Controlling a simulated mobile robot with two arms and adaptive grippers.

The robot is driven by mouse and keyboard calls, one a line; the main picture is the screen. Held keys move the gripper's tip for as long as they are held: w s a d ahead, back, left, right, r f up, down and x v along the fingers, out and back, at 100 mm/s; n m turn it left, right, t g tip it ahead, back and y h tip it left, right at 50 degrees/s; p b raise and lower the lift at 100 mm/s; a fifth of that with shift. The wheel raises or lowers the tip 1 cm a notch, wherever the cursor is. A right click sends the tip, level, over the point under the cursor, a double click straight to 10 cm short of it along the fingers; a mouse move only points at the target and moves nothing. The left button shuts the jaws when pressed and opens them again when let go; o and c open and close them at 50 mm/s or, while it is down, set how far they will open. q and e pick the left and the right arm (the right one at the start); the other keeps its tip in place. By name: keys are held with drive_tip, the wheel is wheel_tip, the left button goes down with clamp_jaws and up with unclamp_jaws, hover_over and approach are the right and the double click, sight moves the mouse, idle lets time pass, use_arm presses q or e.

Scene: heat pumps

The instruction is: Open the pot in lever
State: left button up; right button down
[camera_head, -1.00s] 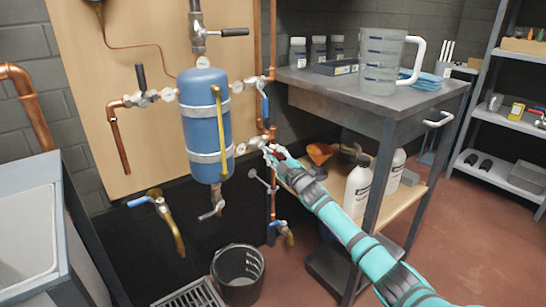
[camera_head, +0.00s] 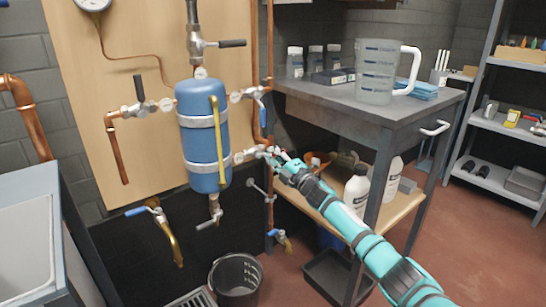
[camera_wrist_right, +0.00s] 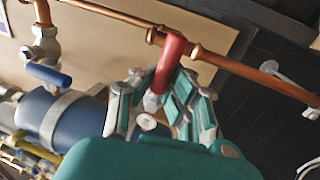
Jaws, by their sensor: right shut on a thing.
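The pot is a blue upright tank (camera_head: 203,135) on the wooden board in the head view, with two pale bands and a yellow tube in front. A pipe with valves leaves its lower right side. My right gripper (camera_head: 276,158) is at that pipe. In the right wrist view, my right gripper (camera_wrist_right: 163,98) is shut on a red lever (camera_wrist_right: 171,62), which stands up between its fingers. The lever's lower end and the valve body are partly hidden by the fingers. The blue tank also shows in the wrist view (camera_wrist_right: 85,125). My left gripper is not in view.
A metal table (camera_head: 385,121) with a clear jug (camera_head: 378,75) stands right of the pipes, close to my right arm. White bottles (camera_head: 356,187) stand on its lower shelf. A black bucket (camera_head: 237,275) is on the floor below. A blue-handled valve (camera_head: 253,93) sits above the gripper.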

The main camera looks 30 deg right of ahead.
drive_tip(key=shift+f, duration=0.3)
drive_tip(key=c, duration=1.4)
unclamp_jaws()
drive_tip(key=shift+s+r, duration=0.15)
drive_tip(key=shift+s, duration=0.1)
drive_tip(key=shift+c, duration=0.2)
drive_tip(key=shift+o, duration=0.9)
drive_tip(key=shift+w+r, duration=0.1)
drive_tip(key=shift+r, duration=0.05)
drive_tip(key=v, duration=1.2)
